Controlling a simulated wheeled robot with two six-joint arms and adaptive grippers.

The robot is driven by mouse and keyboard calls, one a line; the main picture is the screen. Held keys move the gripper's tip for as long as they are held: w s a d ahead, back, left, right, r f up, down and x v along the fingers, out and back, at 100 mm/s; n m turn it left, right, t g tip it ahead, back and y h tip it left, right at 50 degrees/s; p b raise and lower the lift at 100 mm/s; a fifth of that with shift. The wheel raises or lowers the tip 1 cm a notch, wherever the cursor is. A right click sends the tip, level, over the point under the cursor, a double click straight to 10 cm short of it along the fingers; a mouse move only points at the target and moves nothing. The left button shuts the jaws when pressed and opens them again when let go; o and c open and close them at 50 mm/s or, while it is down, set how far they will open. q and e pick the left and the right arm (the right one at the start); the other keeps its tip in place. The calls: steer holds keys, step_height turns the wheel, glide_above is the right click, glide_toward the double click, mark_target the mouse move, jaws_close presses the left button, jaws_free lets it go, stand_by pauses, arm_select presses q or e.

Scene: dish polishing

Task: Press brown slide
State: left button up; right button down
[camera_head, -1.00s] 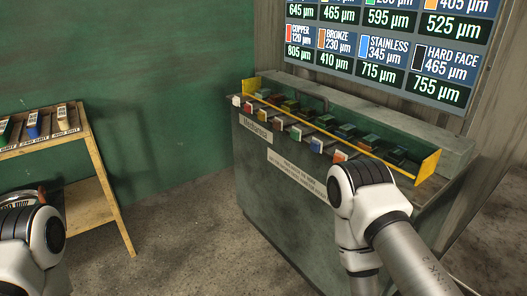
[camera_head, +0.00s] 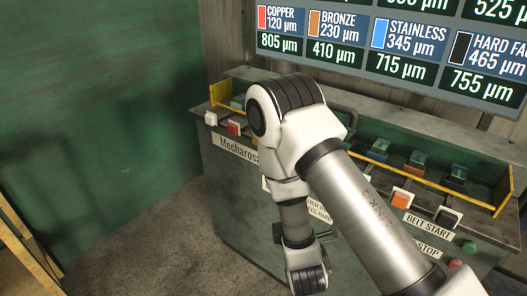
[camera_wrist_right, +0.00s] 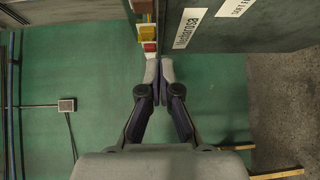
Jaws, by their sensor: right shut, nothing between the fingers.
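The slide that looks brown (camera_wrist_right: 144,7) is at the top edge of the right wrist view, partly cut off. Below it in that view are a yellow slide (camera_wrist_right: 147,32) and a red, white-framed slide (camera_wrist_right: 150,47). My right gripper (camera_wrist_right: 159,66) is shut and empty, its fingertips close to the red slide's end; I cannot tell whether they touch. In the head view my right arm covers the middle of the slide row, so the brown slide is hidden there. The red slide (camera_head: 234,129) shows left of the arm. My left gripper is out of view.
The grey cabinet (camera_head: 225,185) carries a white slide (camera_head: 211,119) at its left end and orange (camera_head: 400,195) and black (camera_head: 448,217) slides at right. A yellow rail (camera_head: 440,181) runs along it. A green button (camera_head: 468,247) sits right. A wooden rack (camera_head: 22,262) stands left.

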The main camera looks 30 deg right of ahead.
arm_select(q)
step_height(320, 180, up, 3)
steer(key=p, duration=0.3)
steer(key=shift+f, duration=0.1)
arm_select(e)
steer(key=w+d+r, duration=0.2)
steer(key=w+d, duration=0.5)
steer(key=w, duration=0.4)
steer(key=shift+w+d+t, duration=0.2)
steer(key=shift+w+t, duration=0.1)
